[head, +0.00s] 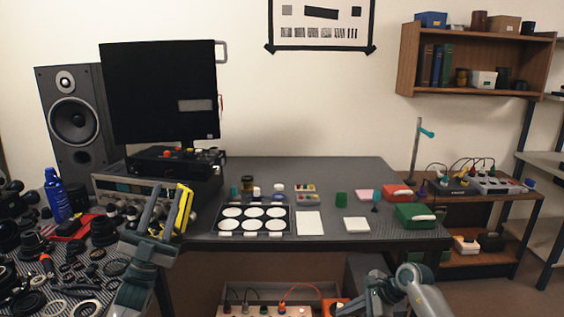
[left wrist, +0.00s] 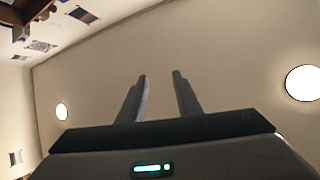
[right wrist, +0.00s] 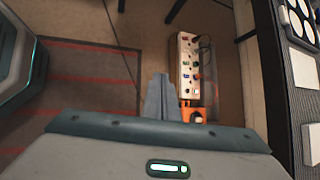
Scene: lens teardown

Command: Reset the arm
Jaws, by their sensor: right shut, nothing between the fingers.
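My left gripper (head: 166,194) is raised in front of the left end of the bench, with its fingers pointing up. In the left wrist view its two fingers (left wrist: 160,78) stand apart with nothing between them, against the ceiling. My right arm shows at the bottom right of the head view, below the bench's front edge. In the right wrist view the right gripper's fingers (right wrist: 163,80) are together and empty, over the floor and beside a power strip (right wrist: 187,62).
The grey bench (head: 350,175) holds a monitor (head: 160,90), a tray with white discs (head: 235,205), white pads (head: 309,223) and a green box (head: 415,216). Lens parts crowd the left side table. A yellow-edged object (head: 186,208) stands close behind my left gripper. Shelves (head: 480,60) are at right.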

